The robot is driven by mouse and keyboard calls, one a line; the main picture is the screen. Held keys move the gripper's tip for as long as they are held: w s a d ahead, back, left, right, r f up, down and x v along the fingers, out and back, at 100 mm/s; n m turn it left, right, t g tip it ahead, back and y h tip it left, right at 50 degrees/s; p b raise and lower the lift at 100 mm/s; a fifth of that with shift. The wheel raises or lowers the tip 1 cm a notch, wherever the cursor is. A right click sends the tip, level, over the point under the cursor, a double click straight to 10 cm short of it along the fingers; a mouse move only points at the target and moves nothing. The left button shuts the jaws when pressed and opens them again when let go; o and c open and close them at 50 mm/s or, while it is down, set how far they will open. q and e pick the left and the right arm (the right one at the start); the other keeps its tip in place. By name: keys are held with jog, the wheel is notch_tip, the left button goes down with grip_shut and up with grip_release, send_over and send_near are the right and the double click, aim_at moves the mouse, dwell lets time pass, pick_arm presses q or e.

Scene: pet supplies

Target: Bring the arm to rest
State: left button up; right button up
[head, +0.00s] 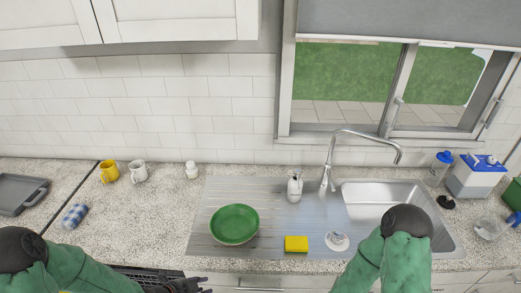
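My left arm (75,268) comes in from the bottom left, green with a dark joint. My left gripper (188,286) is dark and shows only in part at the bottom edge, in front of the counter's edge. The frame cuts it off, so I cannot tell whether it is open or shut. I see nothing held in the part that shows. My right arm (385,262) is bent up at the bottom right, in front of the sink. Its gripper is not in view.
A green plate (234,224) lies on the drainboard with a yellow sponge (296,244) near it. The sink (370,198) and tap (333,165) stand right of it. Mugs (138,171) and a blue checked roll (75,216) are on the left counter.

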pick_arm(q)
jog(key=s+d+f+n+g+b, duration=0.3)
jog(key=s+f+n, duration=0.3)
jog(key=f+n, duration=0.5)
jog(key=s+d+f+n+g+y+b, duration=0.1)
jog(key=s+d+f+n+g+b, duration=0.2)
jog(key=f+n, duration=0.8)
jog(key=s+d+f+b, duration=0.1)
jog(key=s+d+b, duration=0.1)
jog(key=d+b, duration=0.1)
jog(key=shift+s+d+f+y, duration=0.2)
jog(key=shift+s+f+y, duration=0.1)
jog(key=shift+s+f, duration=0.1)
